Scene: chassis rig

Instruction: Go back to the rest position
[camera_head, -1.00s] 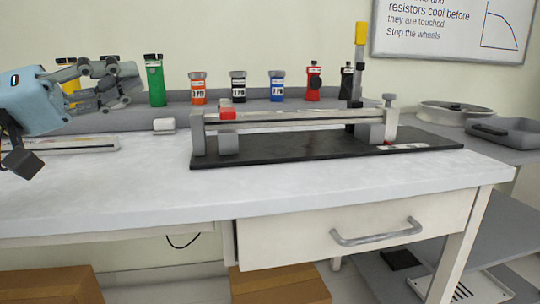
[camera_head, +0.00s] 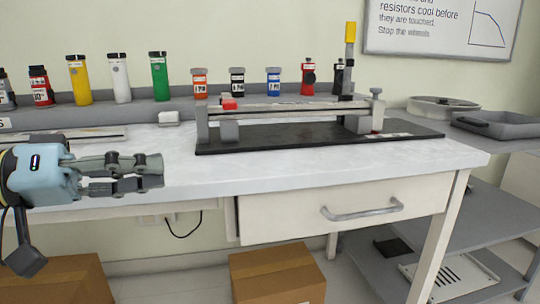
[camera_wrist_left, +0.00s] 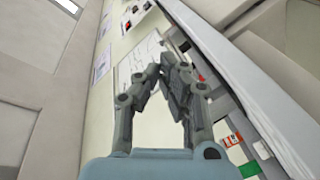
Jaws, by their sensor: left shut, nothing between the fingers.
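My left gripper (camera_head: 160,172) is at the left of the head view, level and pointing right, just in front of the bench's front edge. Its fingers are shut with nothing between them. In the left wrist view the fingertips (camera_wrist_left: 172,62) come together, with the wall and the bench beyond. My right gripper is in neither view.
A chassis rig (camera_head: 300,135) on a black base stands on the white bench (camera_head: 300,180). Several coloured cylinders (camera_head: 158,78) line the back shelf. A drawer (camera_head: 340,208) is shut below. Cardboard boxes (camera_head: 278,278) stand on the floor. The bench's front left is clear.

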